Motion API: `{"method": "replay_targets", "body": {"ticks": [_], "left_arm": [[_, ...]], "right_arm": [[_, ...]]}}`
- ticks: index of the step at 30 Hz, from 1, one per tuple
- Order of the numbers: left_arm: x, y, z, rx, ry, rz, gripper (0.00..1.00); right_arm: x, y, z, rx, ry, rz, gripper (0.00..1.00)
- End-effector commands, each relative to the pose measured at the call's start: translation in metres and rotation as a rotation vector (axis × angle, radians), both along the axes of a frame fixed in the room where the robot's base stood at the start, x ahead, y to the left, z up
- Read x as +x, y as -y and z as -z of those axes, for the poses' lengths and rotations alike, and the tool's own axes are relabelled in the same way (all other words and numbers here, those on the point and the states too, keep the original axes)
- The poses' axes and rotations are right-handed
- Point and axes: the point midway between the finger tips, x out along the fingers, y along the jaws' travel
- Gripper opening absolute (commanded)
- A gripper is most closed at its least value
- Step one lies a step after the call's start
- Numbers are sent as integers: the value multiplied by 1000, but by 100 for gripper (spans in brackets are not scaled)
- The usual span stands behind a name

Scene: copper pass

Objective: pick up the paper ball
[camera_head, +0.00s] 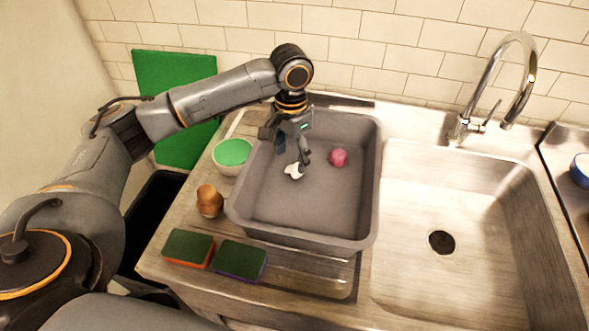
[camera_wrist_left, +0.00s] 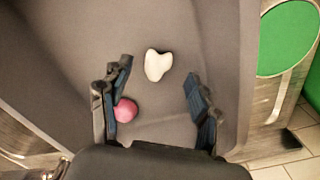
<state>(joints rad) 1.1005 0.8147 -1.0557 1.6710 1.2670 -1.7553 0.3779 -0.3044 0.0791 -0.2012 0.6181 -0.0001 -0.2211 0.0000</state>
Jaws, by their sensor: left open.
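The paper ball looks to be the small crumpled white lump (camera_head: 293,171) on the floor of the grey tub (camera_head: 270,205). My left gripper (camera_head: 295,155) reaches down into the tub just above and behind it. In the left wrist view the white lump (camera_wrist_left: 157,65) lies ahead of the open fingers (camera_wrist_left: 158,92), toward the top, and is not held. A pink ball (camera_head: 338,157) lies to the right in the tub. In the wrist view the pink ball (camera_wrist_left: 126,110) shows beside the left finger; I cannot tell whether they touch. My right gripper is not in view.
The tub's walls surround the gripper. Left of it are a bowl with a green top (camera_head: 232,152) and a brown object (camera_head: 209,201). Two sponges (camera_head: 188,248) (camera_head: 240,261) lie in front. The sink (camera_head: 470,240) with its tap (camera_head: 512,80) is right.

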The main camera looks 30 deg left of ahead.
Motion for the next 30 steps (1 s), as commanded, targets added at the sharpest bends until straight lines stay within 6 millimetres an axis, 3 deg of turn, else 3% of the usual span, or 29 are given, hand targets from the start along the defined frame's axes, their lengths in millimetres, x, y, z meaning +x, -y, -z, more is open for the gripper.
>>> {"method": "replay_targets", "body": {"ticks": [5,12,21,27,30], "left_arm": [[1,1,14,1,-2,0,62],[3,2,49,0,-1,0,62],[3,2,55,0,1,1,62],[3,2,54,0,1,1,24],[3,2,54,0,1,1,22]], "right_arm": [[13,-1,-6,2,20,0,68],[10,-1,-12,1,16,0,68],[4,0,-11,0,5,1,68],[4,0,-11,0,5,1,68],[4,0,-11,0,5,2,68]]}}
